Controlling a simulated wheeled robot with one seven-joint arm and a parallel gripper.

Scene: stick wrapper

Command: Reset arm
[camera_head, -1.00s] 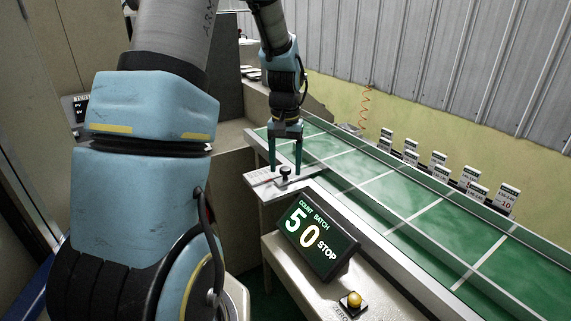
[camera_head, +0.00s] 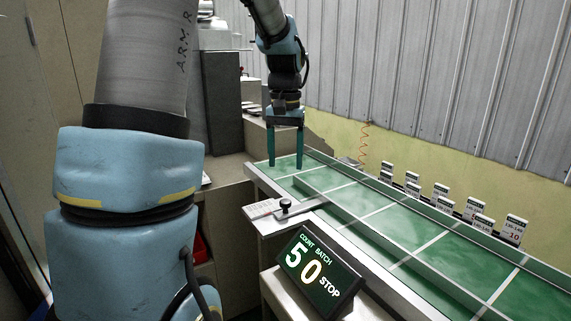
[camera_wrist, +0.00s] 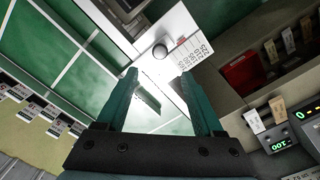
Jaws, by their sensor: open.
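My gripper (camera_head: 285,164) is open, its two green fingers pointing down and apart, with nothing between them. In the head view it hangs above the far left end of the green conveyor (camera_head: 375,212), clear of the belt. A white plate with a black knob (camera_head: 285,205) sits at the conveyor's near edge, just below and nearer than my fingers. In the wrist view the open fingers (camera_wrist: 162,80) frame the plate's edge and the belt, and the knob (camera_wrist: 160,51) shows beyond the fingertips.
A display reading "50 STOP" (camera_head: 318,272) stands in front of the conveyor. Several small white number cards (camera_head: 441,190) line the conveyor's far side. A dark upright block (camera_head: 221,103) stands left of my gripper. In the wrist view a red bin (camera_wrist: 243,72) and a lit meter (camera_wrist: 278,146) are at right.

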